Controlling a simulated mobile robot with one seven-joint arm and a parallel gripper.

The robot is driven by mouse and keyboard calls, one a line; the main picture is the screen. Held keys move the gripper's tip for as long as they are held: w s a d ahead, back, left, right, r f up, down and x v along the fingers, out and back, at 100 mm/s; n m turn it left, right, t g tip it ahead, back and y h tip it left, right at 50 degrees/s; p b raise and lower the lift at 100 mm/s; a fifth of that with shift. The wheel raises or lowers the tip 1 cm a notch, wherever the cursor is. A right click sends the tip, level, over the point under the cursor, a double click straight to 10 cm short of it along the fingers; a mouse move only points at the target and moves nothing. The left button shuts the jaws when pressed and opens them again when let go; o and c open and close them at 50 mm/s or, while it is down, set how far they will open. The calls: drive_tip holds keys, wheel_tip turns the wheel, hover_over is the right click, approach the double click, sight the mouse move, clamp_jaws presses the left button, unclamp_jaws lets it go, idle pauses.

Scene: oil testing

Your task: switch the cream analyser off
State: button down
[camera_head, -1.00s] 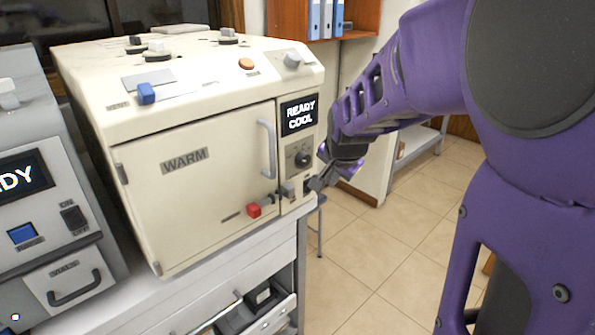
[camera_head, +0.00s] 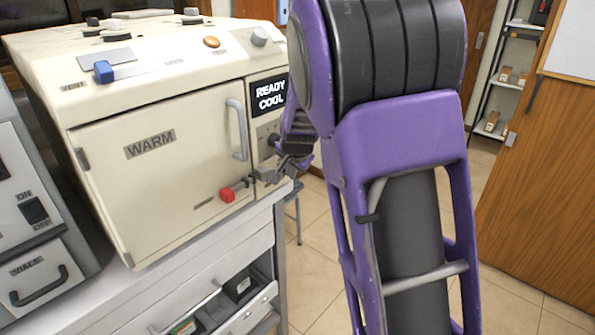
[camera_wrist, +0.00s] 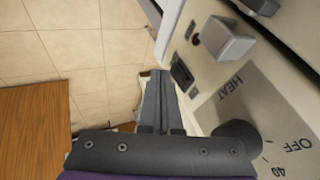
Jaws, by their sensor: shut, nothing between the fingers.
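The cream analyser (camera_head: 165,105) stands on a white bench, its door marked WARM and its display (camera_head: 269,93) reading READY COOL. My gripper (camera_head: 285,168) is shut and empty at the lower right of its front panel, partly covering the controls. In the wrist view my gripper's closed fingers (camera_wrist: 160,85) are beside a dark rocker switch (camera_wrist: 182,75). I cannot tell whether they touch it. A dial (camera_wrist: 237,140) marked HEAT, with OFF and 40 on its scale, and a grey block-shaped control (camera_wrist: 222,40) are on the same panel.
A red-tipped lever (camera_head: 228,195) sticks out below the door handle (camera_head: 238,130). A grey machine (camera_head: 30,190) with its own ON switch stands at left. An open drawer (camera_head: 235,300) is below the bench top. Tiled floor is open to the right.

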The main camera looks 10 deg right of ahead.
drive_tip(key=shift+w+a, duration=0.25)
drive_tip(key=shift+w, duration=0.1)
drive_tip(key=shift+w+a+f, duration=0.1)
drive_tip(key=shift+w, duration=0.05)
idle(0.4)
drive_tip(key=shift+w+r+p, duration=0.1)
drive_tip(key=shift+r+p, duration=0.65)
drive_tip(key=shift+r, duration=0.1)
